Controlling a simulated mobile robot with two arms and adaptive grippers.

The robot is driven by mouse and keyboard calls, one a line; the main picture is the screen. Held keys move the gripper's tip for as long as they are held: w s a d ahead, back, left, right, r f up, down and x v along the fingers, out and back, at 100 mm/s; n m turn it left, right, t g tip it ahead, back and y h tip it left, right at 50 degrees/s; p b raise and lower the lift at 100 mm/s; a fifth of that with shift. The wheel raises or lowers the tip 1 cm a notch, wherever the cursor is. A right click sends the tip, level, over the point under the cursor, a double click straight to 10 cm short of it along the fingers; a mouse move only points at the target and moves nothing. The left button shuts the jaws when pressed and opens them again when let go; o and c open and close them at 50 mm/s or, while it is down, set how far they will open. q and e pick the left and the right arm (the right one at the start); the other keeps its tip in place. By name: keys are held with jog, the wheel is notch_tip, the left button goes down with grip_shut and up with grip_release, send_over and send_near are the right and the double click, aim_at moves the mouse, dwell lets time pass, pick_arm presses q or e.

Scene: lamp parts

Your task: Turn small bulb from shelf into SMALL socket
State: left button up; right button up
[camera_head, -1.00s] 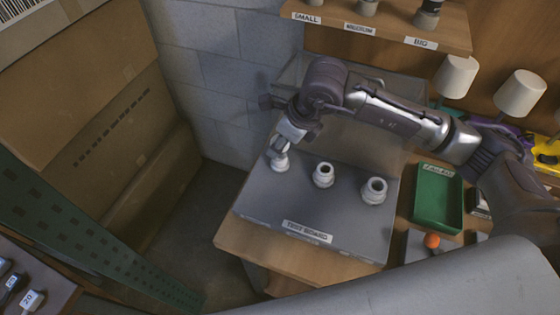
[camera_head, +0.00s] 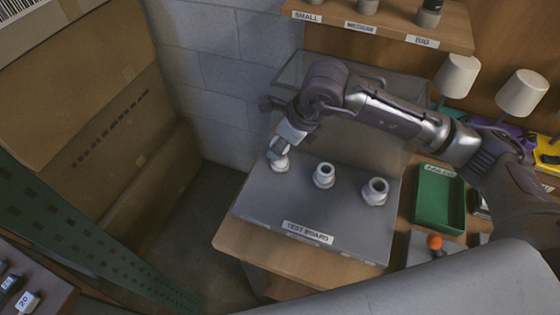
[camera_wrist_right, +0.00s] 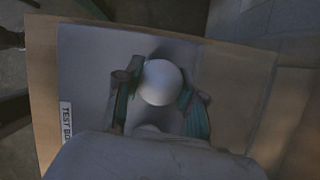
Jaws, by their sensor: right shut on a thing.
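My right gripper (camera_head: 279,146) is at the leftmost socket (camera_head: 279,161) on the grey test board (camera_head: 262,205). In the right wrist view my right gripper (camera_wrist_right: 156,92) is shut on a round white bulb (camera_wrist_right: 161,82), one finger on each side of it. The bulb is right above or in the leftmost socket; how far it is seated is hidden by the gripper. A middle socket (camera_head: 324,175) and a larger right socket (camera_head: 375,191) stand open and empty on the board. My left gripper is not in view.
A shelf (camera_head: 385,27) with labels SMALL, MEDIUM and BIG is at the top. A green tray (camera_head: 424,205), an orange button (camera_head: 435,242) and white lamp shades (camera_head: 456,76) are to the right. A clear panel (camera_head: 290,75) stands behind the board.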

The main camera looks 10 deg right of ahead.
jog(key=shift+f+b, duration=0.15)
jog(key=shift+b, duration=0.15)
dwell(0.7)
jog(key=shift+o, duration=1.3)
jog(key=c, duration=0.3)
jog(key=shift+s+f+b, duration=0.15)
jog(key=shift+f+b, duration=0.1)
jog(key=shift+b, duration=0.15)
